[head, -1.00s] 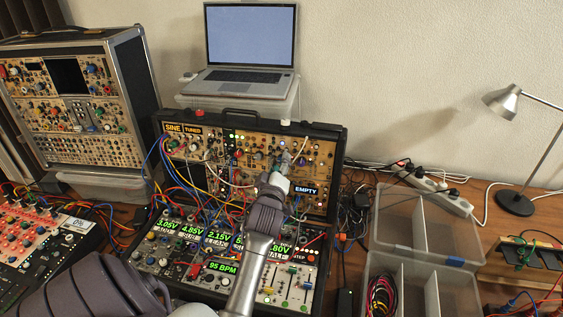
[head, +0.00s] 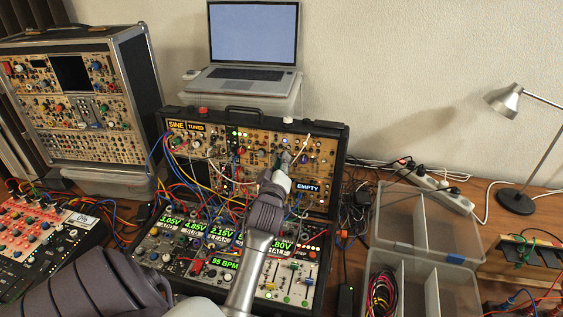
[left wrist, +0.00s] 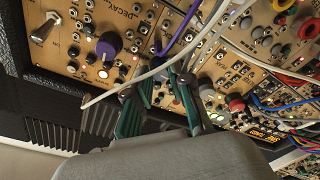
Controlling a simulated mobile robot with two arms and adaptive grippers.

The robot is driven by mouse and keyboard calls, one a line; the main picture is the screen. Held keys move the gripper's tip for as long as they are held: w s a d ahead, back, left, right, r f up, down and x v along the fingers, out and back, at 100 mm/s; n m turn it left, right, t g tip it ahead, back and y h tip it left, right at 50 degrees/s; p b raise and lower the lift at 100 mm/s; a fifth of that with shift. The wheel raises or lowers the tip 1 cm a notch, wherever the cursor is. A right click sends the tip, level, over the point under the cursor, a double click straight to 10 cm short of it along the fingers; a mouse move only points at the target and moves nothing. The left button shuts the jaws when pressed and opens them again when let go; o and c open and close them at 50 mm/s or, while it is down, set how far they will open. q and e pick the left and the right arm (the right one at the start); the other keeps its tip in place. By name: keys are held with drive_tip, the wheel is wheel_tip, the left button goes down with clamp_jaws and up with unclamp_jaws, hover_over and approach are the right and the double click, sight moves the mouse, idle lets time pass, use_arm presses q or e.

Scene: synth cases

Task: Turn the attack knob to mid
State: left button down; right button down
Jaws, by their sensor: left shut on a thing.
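The modular synth case (head: 340,150) stands open in the middle of the head view, with a tan upper panel of knobs and jacks. My left gripper (head: 284,160) is at the right half of that panel. In the left wrist view my left gripper (left wrist: 163,98) has its dark green fingers against the panel, shut on a small knob mostly hidden between them. I cannot read that knob's label or pointer. A purple knob (left wrist: 108,45) near the word DECAY is left of the fingers, apart from them. My right gripper is out of view.
Patch cables (head: 200,200) hang thickly over the case's left side, and a white cable (left wrist: 150,75) crosses close to my fingers. A laptop (head: 251,50) stands behind. Clear plastic organisers (head: 425,255) and a lamp (head: 515,200) are to the right.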

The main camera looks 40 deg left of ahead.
use_arm(q)
drive_tip(key=m+h+p, duration=0.1)
drive_tip(key=m+p, duration=0.1)
drive_tip(key=m, duration=0.4)
drive_tip(key=m+h+p, duration=0.1)
drive_tip(key=m+p, duration=0.1)
drive_tip(key=m, duration=0.4)
drive_tip(key=m+t+h+p, duration=0.1)
drive_tip(key=m+p, duration=0.1)
drive_tip(key=m, duration=0.4)
drive_tip(key=shift+a+r, duration=0.25)
drive_tip(key=c, duration=1.2)
unclamp_jaws()
drive_tip(key=shift+o, duration=0.9)
drive_tip(key=shift+f, duration=0.15)
drive_tip(key=v, duration=1.2)
drive_tip(key=shift+s+f, duration=0.1)
drive_tip(key=shift+f, duration=0.1)
